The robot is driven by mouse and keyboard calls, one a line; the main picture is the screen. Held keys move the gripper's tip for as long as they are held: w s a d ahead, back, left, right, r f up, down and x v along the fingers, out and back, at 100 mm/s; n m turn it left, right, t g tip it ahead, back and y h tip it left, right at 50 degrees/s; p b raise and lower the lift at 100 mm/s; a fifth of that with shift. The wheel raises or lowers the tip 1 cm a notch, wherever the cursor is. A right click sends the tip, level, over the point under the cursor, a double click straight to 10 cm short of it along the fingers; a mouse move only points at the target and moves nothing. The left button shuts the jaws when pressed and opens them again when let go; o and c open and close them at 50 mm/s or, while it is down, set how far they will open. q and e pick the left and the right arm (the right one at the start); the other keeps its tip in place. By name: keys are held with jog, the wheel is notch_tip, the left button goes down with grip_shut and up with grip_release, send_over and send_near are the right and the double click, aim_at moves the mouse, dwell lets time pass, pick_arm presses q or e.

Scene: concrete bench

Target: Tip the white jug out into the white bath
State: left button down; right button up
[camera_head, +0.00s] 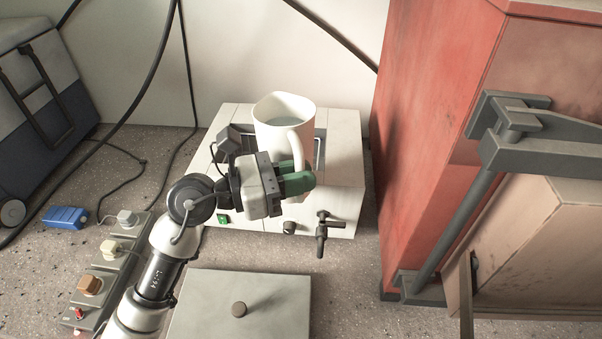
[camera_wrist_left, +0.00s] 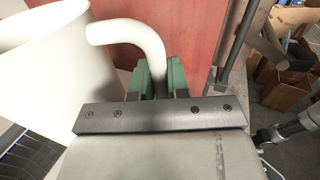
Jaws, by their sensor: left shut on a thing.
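The white jug (camera_head: 272,133) is upright, held over the white bath (camera_head: 342,190), a box with a tap on its front. A greyish surface, which looks like liquid, shows inside the jug. My left gripper (camera_head: 297,179) has green fingers and is shut on the jug's handle. In the left wrist view the jug (camera_wrist_left: 45,75) is at the left, with its handle between the green fingers (camera_wrist_left: 158,80). The jug and gripper hide most of the bath's opening; I cannot tell the gap beneath the jug.
A grey lid with a knob (camera_head: 262,307) lies in front of the bath. A red cabinet (camera_head: 425,130) stands close at the right. A power strip (camera_head: 112,270), a blue block (camera_head: 65,217) and cables lie at the left. The white wall is behind.

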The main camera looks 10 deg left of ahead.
aim_at(288, 134)
pick_arm(q)
jog(key=shift+w+a+r+n+p, duration=0.15)
jog(key=shift+w+r+n+p, duration=0.3)
jog(key=shift+r+n+p, duration=0.5)
jog(key=shift+w+a+r+n+p, duration=0.2)
jog(key=shift+w+r+n+p, duration=0.3)
jog(key=shift+p, duration=0.8)
jog(key=shift+w+a+r+n+p, duration=0.15)
jog(key=shift+w+r+n+p, duration=0.25)
jog(key=shift+r+p, duration=0.65)
jog(key=shift+s+f, duration=0.1)
jog(key=shift+f, duration=0.35)
jog(key=shift+w+a+r+n+p, duration=0.3)
jog(key=shift+w+r+n+p, duration=0.35)
jog(key=shift+p, duration=0.35)
jog(key=shift+f, duration=0.1)
